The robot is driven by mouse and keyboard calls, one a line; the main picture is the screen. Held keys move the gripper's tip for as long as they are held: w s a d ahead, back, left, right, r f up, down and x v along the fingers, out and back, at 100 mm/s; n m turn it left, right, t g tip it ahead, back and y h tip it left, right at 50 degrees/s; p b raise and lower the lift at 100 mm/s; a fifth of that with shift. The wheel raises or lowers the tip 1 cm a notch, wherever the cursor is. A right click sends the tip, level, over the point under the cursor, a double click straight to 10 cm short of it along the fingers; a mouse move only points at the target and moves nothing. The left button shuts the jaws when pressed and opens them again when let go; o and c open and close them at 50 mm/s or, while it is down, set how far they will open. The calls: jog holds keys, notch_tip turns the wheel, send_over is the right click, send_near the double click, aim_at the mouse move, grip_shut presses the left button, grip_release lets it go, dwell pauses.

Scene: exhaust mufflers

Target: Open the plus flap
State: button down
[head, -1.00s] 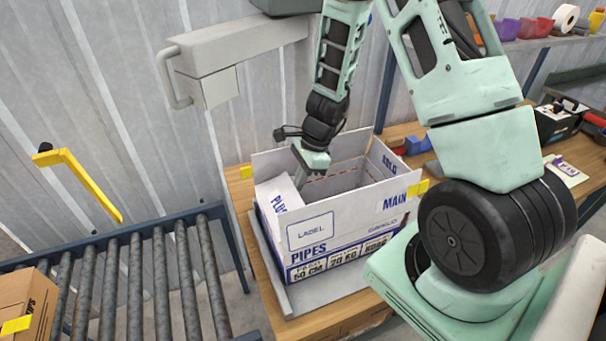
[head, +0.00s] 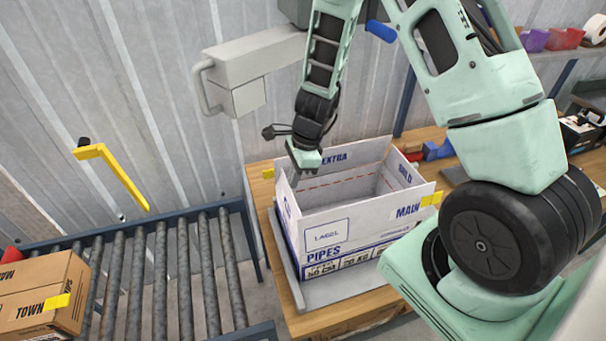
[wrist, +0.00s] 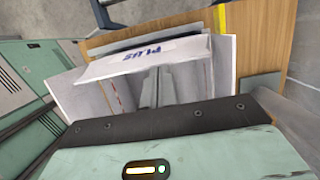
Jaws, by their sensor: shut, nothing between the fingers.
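The open-topped carton (head: 372,250) is white with blue print and stands on the table. Its plus flap (head: 286,208) is at the left end, standing roughly upright. In the wrist view the plus flap (wrist: 110,68) is a white panel with upside-down blue lettering. My gripper (head: 295,182) is at the box's left end, on the inner side of this flap. In the wrist view my gripper's fingers (wrist: 150,88) are together and reach toward the flap; whether they touch it I cannot tell. The front, back and right flaps stand up around the opening.
A roller conveyor (head: 170,270) lies to the left with a brown carton (head: 42,295) on it. A yellow handle (head: 112,168) and a grey machine arm (head: 250,65) are behind. Blue bins (head: 437,150) stand on the wooden table behind the box.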

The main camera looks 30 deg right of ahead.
jog(key=shift+w+a+r, duration=0.2)
jog(key=shift+a, duration=0.5)
jog(key=shift+r+p, duration=0.1)
jog(key=shift+p, duration=0.2)
jog(key=shift+r+p, duration=0.7)
jog(key=shift+r, duration=0.05)
